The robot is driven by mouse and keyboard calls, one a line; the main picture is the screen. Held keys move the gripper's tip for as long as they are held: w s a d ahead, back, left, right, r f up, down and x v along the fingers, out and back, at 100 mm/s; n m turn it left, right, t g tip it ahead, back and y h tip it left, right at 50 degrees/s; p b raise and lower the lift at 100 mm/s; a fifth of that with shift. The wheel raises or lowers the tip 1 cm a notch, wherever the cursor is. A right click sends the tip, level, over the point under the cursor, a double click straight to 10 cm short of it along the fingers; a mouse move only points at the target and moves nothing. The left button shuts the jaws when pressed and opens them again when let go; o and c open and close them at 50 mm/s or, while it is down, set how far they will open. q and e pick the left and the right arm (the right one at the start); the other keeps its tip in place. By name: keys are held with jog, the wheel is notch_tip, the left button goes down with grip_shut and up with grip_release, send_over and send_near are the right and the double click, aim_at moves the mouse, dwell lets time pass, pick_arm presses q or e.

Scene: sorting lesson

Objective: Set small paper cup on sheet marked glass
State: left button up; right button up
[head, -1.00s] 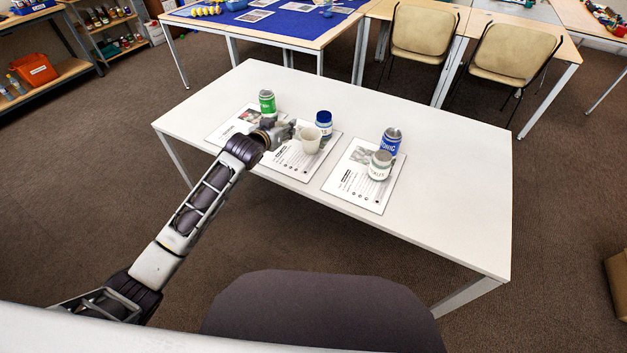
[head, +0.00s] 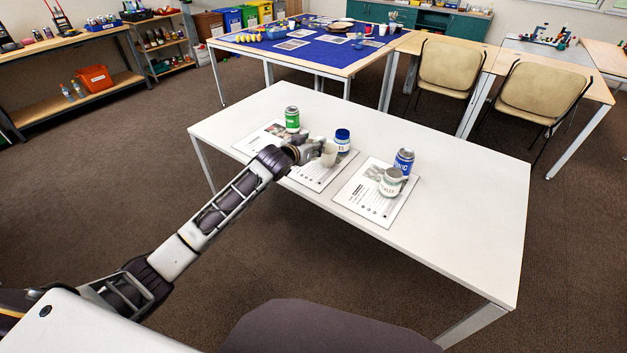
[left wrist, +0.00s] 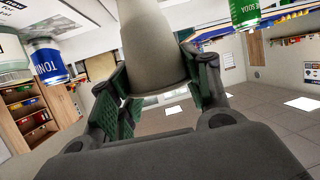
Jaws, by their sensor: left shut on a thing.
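The small paper cup (head: 329,156) is off-white and stands out over the middle sheet (head: 318,178) in the head view. My left gripper (head: 321,151) is shut on it from the left. In the left wrist view the cup (left wrist: 152,45) sits between the two fingers. I cannot tell whether its base touches the sheet. A left sheet (head: 251,144) and a right sheet (head: 360,203) lie on either side. Their headings are too small to read, so I cannot tell which is marked glass. My right gripper is out of view.
A green can (head: 292,119) stands on the left sheet. A blue-lidded jar (head: 343,141) is close behind the cup. A blue can (head: 403,161) and a white jar (head: 391,182) stand on the right sheet. The white table (head: 460,215) is clear on its right.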

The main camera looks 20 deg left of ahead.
pick_arm(q)
jog(key=shift+f, duration=0.25)
notch_tip(320, 180, down, 4)
jog(key=shift+f+b, duration=0.2)
jog(key=shift+b, duration=0.2)
jog(key=shift+f, duration=0.6)
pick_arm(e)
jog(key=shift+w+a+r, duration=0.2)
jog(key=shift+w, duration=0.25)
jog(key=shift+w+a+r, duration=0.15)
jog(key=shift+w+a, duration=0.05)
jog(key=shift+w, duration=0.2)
pick_arm(q)
jog(key=shift+f, duration=0.2)
